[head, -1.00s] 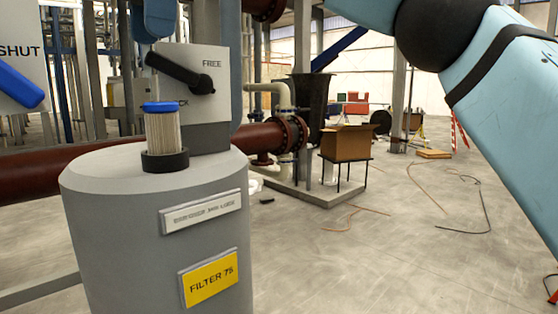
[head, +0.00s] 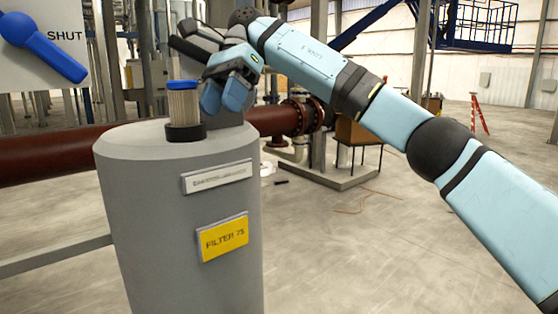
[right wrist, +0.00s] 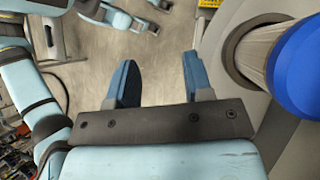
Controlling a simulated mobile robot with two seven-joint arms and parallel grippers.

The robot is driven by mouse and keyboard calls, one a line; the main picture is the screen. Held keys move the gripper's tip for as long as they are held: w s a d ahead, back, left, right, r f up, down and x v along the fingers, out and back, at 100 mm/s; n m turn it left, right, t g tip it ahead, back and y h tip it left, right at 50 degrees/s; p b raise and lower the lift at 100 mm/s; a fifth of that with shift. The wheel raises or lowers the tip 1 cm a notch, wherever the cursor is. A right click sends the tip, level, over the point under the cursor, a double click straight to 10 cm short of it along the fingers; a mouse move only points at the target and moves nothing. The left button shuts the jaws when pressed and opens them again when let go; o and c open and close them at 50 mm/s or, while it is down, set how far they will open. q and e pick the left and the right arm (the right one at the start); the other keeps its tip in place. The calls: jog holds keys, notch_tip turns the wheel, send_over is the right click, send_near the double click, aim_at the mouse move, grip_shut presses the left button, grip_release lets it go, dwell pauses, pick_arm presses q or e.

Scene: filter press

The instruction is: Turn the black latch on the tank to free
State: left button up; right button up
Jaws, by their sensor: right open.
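The grey tank (head: 180,230) stands at left of centre in the head view, with a yellow FILTER 75 label. The black latch (head: 188,48) is behind its top; only part of the bar shows, the rest hidden by my right gripper. The FREE marking is also hidden. My right gripper (head: 222,97) is in front of the latch, just right of the filter, with its blue fingers pointing down. In the right wrist view my right gripper (right wrist: 157,75) is open, with only floor visible between its fingers. I cannot tell if it touches the latch. My left gripper is not seen.
A blue handle (head: 45,50) on a SHUT panel is at the left. Floor at right is open.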

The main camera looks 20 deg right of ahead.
jog(key=w+d+f+g+y, duration=0.2)
jog(key=d+f+y, duration=0.2)
jog(key=d+f, duration=0.6)
notch_tip(320, 180, down, 2)
jog(key=shift+d+f+g, duration=0.15)
jog(key=shift+d+g, duration=0.15)
jog(key=shift+d, duration=0.05)
jog(key=shift+w, duration=0.1)
jog(key=shift+o, duration=0.6)
jog(key=shift+m, duration=0.3)
